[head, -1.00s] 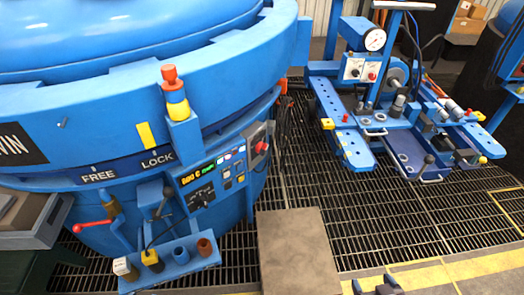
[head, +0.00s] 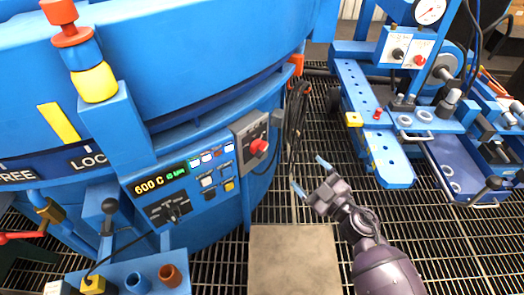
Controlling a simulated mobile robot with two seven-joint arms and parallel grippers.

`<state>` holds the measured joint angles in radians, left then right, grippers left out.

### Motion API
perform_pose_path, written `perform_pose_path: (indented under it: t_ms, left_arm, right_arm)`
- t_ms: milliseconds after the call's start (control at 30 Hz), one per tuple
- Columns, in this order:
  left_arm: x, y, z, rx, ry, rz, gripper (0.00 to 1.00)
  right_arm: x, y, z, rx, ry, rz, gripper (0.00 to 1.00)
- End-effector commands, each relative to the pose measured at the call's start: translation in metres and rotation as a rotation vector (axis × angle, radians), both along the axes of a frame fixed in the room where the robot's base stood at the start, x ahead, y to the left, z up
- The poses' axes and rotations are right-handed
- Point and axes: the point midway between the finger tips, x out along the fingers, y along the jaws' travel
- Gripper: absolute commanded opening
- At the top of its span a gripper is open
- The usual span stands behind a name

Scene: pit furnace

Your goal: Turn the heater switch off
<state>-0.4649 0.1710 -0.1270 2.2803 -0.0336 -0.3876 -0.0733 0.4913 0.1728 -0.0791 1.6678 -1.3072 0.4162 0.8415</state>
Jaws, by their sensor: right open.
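The control panel (head: 197,181) is on the front of the blue furnace (head: 215,60), with a lit display (head: 160,179) reading 600 C. Below the display is a black plate with a dark rotary knob (head: 174,212). Several small coloured switches (head: 208,182) sit to its right. A grey box (head: 243,138) with a red knob (head: 258,147) is at the panel's right end. I cannot read which control is the heater switch. My right gripper (head: 310,175) is open and empty, right of the red knob and apart from the panel. My left gripper is out of view.
A blue bracket with cups (head: 138,279) and a black-knobbed lever (head: 109,207) stands at the lower left. Dark cables (head: 295,115) hang right of the grey box. A blue workbench (head: 375,140) is at right. A flat plate (head: 293,260) lies on the grating.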

Motion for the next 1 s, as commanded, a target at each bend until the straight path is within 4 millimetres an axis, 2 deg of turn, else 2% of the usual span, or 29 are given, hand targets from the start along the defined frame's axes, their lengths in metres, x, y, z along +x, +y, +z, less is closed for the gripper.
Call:
perform_pose_path:
  t_ms: [33, 233, 567, 767, 1000]
  left_arm:
    - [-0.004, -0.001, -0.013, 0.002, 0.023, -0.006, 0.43]
    - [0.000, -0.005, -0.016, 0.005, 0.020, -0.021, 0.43]
    - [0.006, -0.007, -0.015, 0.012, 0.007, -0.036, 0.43]
    - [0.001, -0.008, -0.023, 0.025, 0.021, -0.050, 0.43]
    - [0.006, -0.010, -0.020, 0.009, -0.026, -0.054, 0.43]
  right_arm:
    - [0.008, 0.011, -0.021, -0.023, 0.015, 0.040, 0.81]
    - [0.033, 0.036, -0.034, -0.094, 0.013, 0.145, 0.81]
    - [0.053, 0.057, -0.034, -0.116, 0.011, 0.174, 0.81]
    - [0.074, 0.080, -0.036, -0.115, 0.014, 0.174, 0.81]
    - [0.098, 0.106, -0.036, -0.116, 0.014, 0.173, 0.81]
